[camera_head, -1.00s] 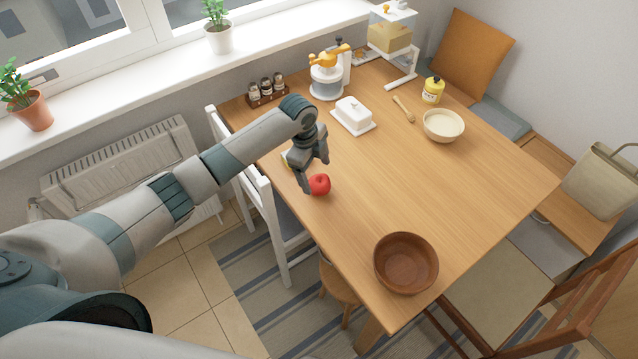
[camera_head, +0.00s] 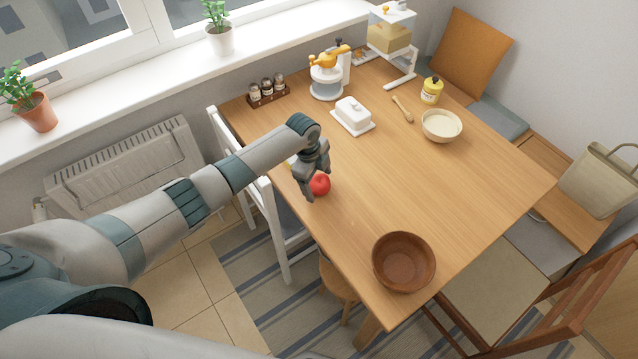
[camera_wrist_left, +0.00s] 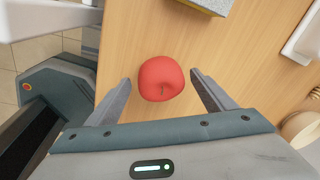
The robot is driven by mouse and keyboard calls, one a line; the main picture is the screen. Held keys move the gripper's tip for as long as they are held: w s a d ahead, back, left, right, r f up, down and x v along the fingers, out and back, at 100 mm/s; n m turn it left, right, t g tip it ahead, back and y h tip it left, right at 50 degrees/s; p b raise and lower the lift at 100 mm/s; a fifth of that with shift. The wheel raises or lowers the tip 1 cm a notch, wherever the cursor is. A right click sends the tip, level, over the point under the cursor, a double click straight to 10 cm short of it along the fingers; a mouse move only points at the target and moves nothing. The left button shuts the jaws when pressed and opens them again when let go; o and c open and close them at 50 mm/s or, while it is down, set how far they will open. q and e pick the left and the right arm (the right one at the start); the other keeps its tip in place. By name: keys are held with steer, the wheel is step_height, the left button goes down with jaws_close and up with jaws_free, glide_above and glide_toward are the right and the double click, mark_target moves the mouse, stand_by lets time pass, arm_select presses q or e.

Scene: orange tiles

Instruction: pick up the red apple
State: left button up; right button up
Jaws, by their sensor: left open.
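The red apple (camera_head: 320,184) sits on the wooden table (camera_head: 440,190) near its left edge. My left gripper (camera_head: 314,186) is right at the apple, partly covering it in the head view. In the left wrist view the red apple (camera_wrist_left: 161,79) lies between the tips of the two fingers of my left gripper (camera_wrist_left: 158,82). The fingers are open, with a gap on each side of the apple. My right gripper is not in view.
A yellow and grey block (camera_wrist_left: 207,4) lies close to the apple. A brown bowl (camera_head: 404,262) is at the near edge. A butter dish (camera_head: 352,116), a cream bowl (camera_head: 441,126) and a spice rack (camera_head: 267,92) stand farther back. The table's middle is clear.

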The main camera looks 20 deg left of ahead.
mark_target(320, 180)
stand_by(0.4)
arm_select(q)
steer(key=c, duration=1.2)
steer(key=shift+r+b, duration=0.5)
steer(key=shift+r, duration=0.35)
step_height(320, 180, up, 2)
steer(key=shift+r+b, duration=0.15)
steer(key=shift+b, duration=0.45)
steer(key=s+d+r+b, duration=0.2)
steer(key=s+d+r, duration=0.5)
steer(key=s, duration=0.2)
steer(key=shift+d+b, duration=0.3)
steer(key=shift+b, duration=0.1)
